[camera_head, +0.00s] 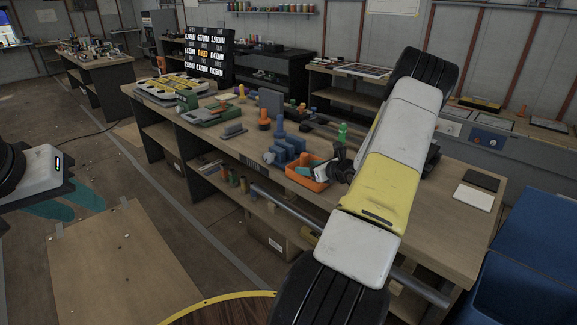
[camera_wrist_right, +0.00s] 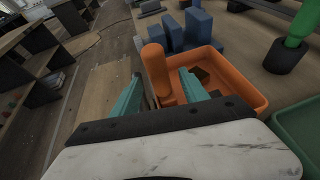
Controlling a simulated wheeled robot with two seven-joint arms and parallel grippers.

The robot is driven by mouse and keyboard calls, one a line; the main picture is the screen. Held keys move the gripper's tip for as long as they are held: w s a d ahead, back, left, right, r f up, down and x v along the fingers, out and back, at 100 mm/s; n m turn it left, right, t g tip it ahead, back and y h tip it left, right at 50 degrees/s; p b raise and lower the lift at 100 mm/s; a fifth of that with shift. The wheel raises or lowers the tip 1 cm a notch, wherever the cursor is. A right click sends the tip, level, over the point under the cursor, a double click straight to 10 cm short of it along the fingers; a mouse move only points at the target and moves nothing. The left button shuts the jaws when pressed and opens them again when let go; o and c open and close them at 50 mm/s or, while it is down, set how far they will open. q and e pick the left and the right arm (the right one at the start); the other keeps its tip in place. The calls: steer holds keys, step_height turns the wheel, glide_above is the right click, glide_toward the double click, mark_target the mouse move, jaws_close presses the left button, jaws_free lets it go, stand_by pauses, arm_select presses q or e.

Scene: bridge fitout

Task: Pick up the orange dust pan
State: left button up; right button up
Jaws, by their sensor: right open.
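The orange dust pan (camera_head: 318,184) lies near the front edge of the long workbench, partly hidden by my right gripper (camera_head: 302,170). In the right wrist view, its tray (camera_wrist_right: 240,75) is to the right and its rounded handle (camera_wrist_right: 155,70) stands out toward the left. My right gripper (camera_wrist_right: 160,80) is open, with its teal fingers to either side of the handle in the picture. I cannot tell whether they touch it. My left gripper (camera_head: 80,205) is at the far left, over the floor, empty, with its teal fingers apart.
Blue blocks (camera_head: 287,150) stand right behind the pan. A green bottle-like object (camera_wrist_right: 297,28) and a green tray (camera_wrist_right: 302,128) are to its right. A metal rail (camera_head: 285,208) runs along the bench front. Blue bins (camera_head: 530,230) stand at the right.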

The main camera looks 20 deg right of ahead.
steer(key=shift+x, duration=1.4)
jaws_close()
steer(key=shift+r, duration=0.15)
